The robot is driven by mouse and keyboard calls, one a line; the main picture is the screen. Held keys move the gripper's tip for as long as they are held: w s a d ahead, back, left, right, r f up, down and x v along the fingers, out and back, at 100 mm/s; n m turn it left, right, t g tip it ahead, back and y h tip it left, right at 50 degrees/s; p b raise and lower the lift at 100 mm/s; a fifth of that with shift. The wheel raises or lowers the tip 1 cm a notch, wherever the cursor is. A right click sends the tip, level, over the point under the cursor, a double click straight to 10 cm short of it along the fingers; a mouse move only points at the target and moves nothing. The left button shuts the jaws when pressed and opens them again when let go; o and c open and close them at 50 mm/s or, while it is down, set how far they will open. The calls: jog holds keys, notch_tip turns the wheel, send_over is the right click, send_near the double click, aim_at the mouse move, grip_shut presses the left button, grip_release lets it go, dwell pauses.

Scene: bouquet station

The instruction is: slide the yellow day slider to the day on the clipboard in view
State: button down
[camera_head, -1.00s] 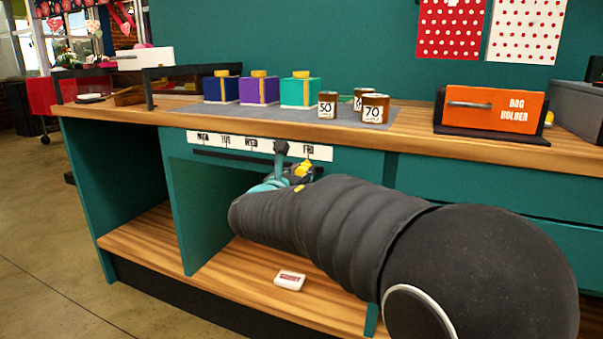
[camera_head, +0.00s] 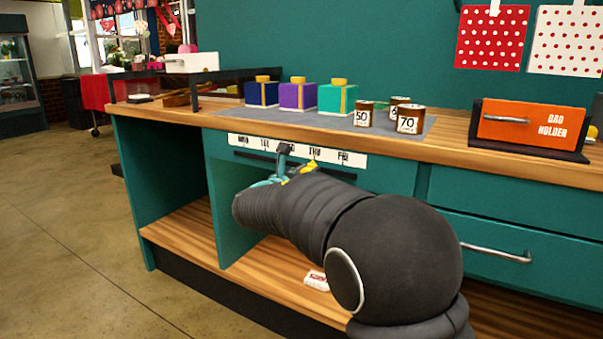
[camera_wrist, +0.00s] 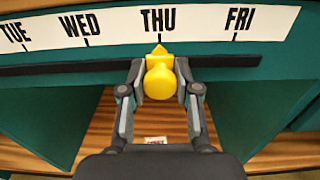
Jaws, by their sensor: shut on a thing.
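The yellow day slider (camera_wrist: 160,80) sits on a dark rail (camera_wrist: 60,66) under the white day strip (camera_wrist: 110,25). In the wrist view its pointed tip is at the THU mark, with WED to its left and FRI to its right. My gripper (camera_wrist: 160,76) is shut on the slider, one finger on each side. In the head view my gripper (camera_head: 284,165) is at the strip and partly covers the WED label, and my arm hides most of the slider. No clipboard can be made out in these views.
A wooden counter (camera_head: 450,150) runs above the strip, with gift boxes (camera_head: 298,97), several numbered jars (camera_head: 409,119) and an orange bag holder (camera_head: 530,124). Below is an open wooden shelf (camera_head: 185,235) with a small white-and-red box (camera_head: 316,280). A drawer handle (camera_head: 495,252) sticks out at the right.

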jog(key=shift+d, duration=0.1)
jog(key=c, duration=0.8)
grip_release()
jog(key=shift+c, duration=0.2)
jog(key=shift+s, duration=0.1)
jog(key=v, duration=1.2)
